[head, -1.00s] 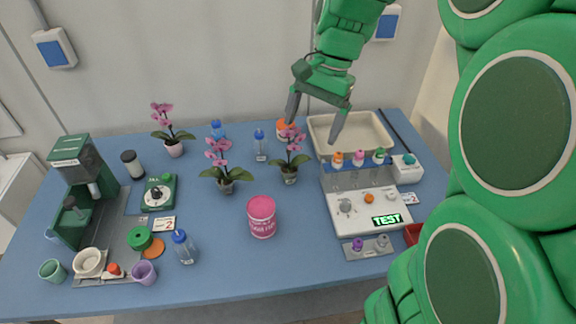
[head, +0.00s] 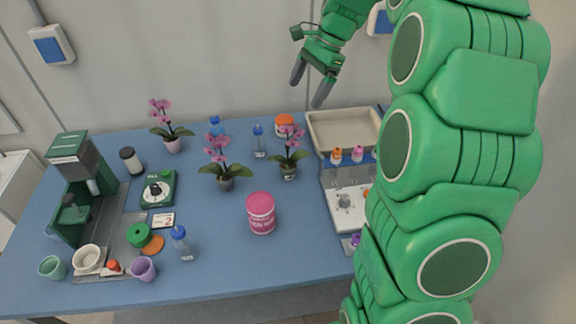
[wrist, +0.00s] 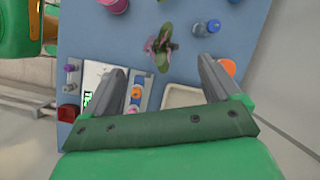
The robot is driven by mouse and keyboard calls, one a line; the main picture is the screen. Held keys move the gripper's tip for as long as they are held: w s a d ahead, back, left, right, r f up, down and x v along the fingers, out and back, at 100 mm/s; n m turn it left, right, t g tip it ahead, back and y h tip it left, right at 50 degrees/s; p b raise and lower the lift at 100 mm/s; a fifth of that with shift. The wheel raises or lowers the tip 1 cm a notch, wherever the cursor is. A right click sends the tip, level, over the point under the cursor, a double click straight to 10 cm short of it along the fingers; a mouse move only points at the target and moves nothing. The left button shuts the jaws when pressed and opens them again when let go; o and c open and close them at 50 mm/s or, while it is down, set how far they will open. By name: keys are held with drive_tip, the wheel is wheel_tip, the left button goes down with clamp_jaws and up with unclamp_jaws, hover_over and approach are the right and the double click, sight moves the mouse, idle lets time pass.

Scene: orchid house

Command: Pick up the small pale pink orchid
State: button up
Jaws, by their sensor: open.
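Three potted orchids with pink flowers stand on the blue table in the head view. The back left orchid (head: 170,130) is in a pale pink pot and looks the smallest. The middle orchid (head: 222,165) and the right orchid (head: 288,155) are in grey pots. The flowers look alike in colour. My gripper (head: 307,92) is open and empty, high above the back of the table, to the right of the back left orchid and well apart from it. In the wrist view my gripper (wrist: 161,64) points down, with one orchid (wrist: 160,46) below between the fingers.
A pink canister (head: 261,214) stands at the table's middle. Bottles (head: 259,142), an orange-lidded jar (head: 284,124) and a beige tray (head: 312,118) are along the back. A green coffee machine (head: 75,165) is at left. My arm hides the right end.

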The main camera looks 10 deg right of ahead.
hover_over(294, 154)
drive_tip(key=d, duration=0.3)
wheel_tip(294, 154, down, 18)
drive_tip(key=shift+a+x, duration=0.2)
drive_tip(key=shift+x, duration=3.65)
drive_tip(key=shift+w+r, duration=0.1)
drive_tip(key=shift+w, duration=0.2)
drive_tip(key=shift+c, duration=0.2)
drive_tip(key=c, duration=1.4)
drive_tip(key=shift+r, duration=0.1)
